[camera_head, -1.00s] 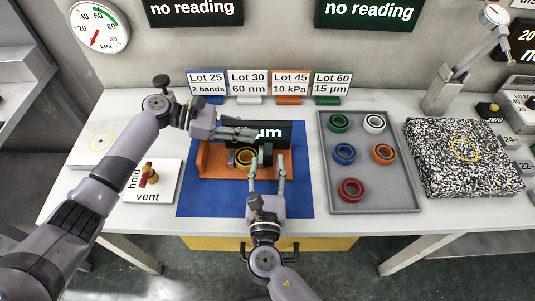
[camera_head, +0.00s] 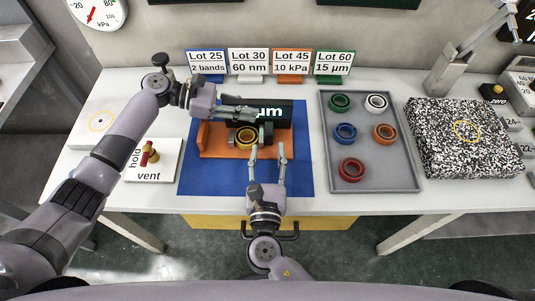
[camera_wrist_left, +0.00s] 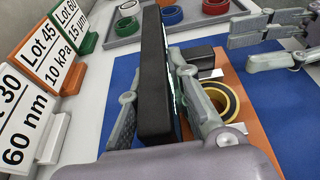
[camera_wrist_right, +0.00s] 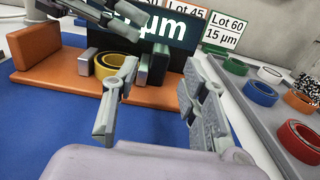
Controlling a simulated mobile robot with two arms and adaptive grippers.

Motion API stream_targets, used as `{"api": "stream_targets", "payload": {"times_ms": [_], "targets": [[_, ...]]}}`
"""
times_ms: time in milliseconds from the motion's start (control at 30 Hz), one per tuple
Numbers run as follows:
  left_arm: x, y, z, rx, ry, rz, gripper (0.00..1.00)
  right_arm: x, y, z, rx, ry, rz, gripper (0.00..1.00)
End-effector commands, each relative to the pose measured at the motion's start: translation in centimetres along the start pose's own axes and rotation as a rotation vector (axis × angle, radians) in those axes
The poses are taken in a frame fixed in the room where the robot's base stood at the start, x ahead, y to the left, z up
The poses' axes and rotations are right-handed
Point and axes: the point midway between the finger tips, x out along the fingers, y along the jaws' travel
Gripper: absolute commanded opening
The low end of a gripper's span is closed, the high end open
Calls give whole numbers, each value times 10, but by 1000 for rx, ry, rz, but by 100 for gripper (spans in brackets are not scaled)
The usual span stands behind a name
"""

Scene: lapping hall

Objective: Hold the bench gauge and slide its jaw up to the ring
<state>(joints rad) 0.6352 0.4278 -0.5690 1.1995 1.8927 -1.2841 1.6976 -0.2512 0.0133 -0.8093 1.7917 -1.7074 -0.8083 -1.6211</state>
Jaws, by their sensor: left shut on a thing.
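The bench gauge has an orange base (camera_head: 222,153) on a blue mat, with a black display (camera_wrist_right: 176,29) behind it reading "µm". A yellow ring (camera_wrist_right: 119,66) with a dark inside sits on the base; it also shows in the left wrist view (camera_wrist_left: 223,98). The jaw (camera_wrist_right: 158,65), a dark block with a light metal face, stands just right of the ring; I cannot tell whether they touch. My left gripper (camera_wrist_left: 160,95) is shut on the display's panel. My right gripper (camera_head: 268,147) is open and empty, in front of the jaw and apart from it.
A grey tray (camera_head: 372,180) with several coloured rings stands right of the mat (camera_head: 220,184). A speckled block (camera_head: 465,140) lies farther right. Lot signs (camera_head: 249,62) line the back. A vent panel (camera_head: 166,165) with a valve is at the left.

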Motion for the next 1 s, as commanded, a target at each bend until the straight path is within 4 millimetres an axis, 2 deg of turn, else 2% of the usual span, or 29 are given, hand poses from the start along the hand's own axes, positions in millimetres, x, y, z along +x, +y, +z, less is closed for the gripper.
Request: {"api": "stream_targets", "payload": {"times_ms": [133,167,500,833,1000], "targets": [[0,0,0,-1,0,0,0,0,0,0,0,0,0,40],[0,0,0,-1,0,0,20,0,0,0,0,0,0,40],[0,0,0,0,0,0,41,0,0,0,0,0,0,40],[-3,0,0,0,0,1,41,0,0,0,0,0,0,40],[-26,1,-1,-1,1,3,41,0,0,0,0,0,0,40]]}}
